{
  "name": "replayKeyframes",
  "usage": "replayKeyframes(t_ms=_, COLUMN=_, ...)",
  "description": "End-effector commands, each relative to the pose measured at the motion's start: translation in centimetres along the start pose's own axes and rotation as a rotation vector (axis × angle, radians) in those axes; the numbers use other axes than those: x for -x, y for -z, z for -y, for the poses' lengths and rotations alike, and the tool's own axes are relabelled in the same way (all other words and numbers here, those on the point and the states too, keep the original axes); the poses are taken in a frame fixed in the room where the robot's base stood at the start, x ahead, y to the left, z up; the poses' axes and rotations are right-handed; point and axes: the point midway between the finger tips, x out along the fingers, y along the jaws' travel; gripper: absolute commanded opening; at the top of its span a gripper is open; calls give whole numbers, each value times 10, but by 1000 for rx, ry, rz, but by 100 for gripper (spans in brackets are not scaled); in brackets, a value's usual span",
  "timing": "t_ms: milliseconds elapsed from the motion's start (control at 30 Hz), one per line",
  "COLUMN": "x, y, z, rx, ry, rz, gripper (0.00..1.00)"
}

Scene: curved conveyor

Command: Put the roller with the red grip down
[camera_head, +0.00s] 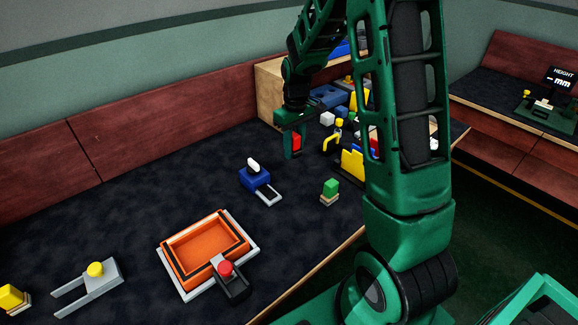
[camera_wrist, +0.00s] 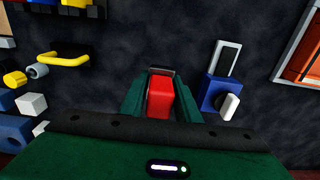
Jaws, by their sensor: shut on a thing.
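In the wrist view the red grip (camera_wrist: 160,102) sits between the two green fingers. A dark grey end shows just beyond it. The rest of the roller is hidden by the fingers, and I cannot tell how far its lower end is from the table.
A blue block with a white knob (camera_head: 254,178) stands in front of my gripper. A yellow-handled tool (camera_head: 334,136) and several blocks lie to its right. A green block (camera_head: 330,187) and an orange tray (camera_head: 165,262) stand nearer. Dark table is bare to the left.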

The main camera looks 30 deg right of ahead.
Motion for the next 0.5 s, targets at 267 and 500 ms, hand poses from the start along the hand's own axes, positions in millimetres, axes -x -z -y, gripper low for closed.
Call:
replayKeyframes(t_ms=267, x=-35, y=1, z=4, rx=7, ry=1, rz=1, gripper=5)
replayKeyframes(t_ms=500, x=-58, y=0, z=6, rx=9, ry=2, rz=4, gripper=5)
